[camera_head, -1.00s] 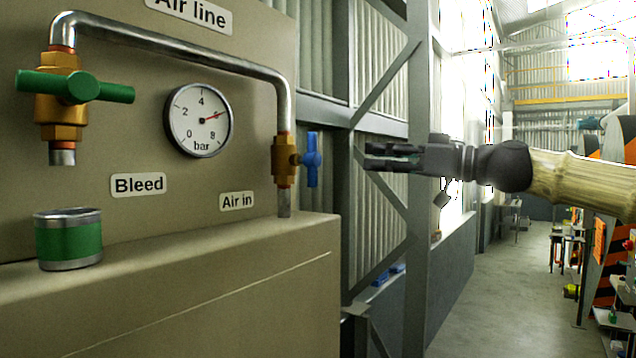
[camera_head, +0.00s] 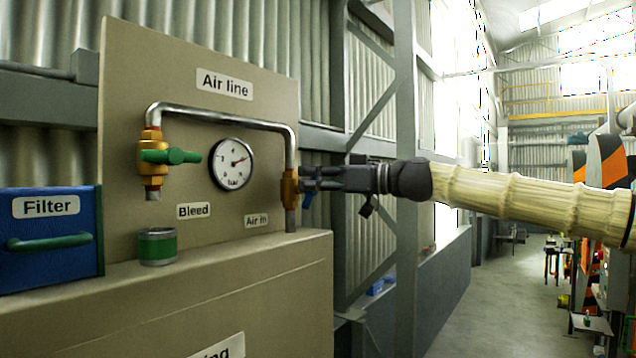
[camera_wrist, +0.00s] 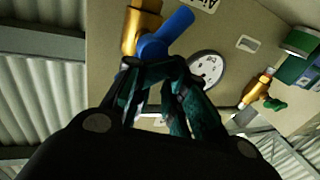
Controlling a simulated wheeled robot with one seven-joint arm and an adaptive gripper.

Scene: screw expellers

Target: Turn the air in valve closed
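The air in valve is a brass body (camera_head: 290,188) at the lower right end of the pipe, with a blue handle (camera_head: 307,201). My gripper (camera_head: 304,179) is at the handle and covers its upper part in the head view; the lower end shows below the fingers. In the wrist view the blue handle (camera_wrist: 168,35) runs slantwise from the brass body (camera_wrist: 141,28) to just beyond my fingertips (camera_wrist: 155,64). The fingers are apart with a gap between them. Contact with the handle is not clear.
A green-handled bleed valve (camera_head: 172,157) and a pressure gauge (camera_head: 232,164) are on the same panel, left of the air in valve. A green-banded cup (camera_head: 157,247) stands on the ledge. A blue filter box (camera_head: 50,262) is at far left. Steel framing (camera_head: 405,130) stands behind my arm.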

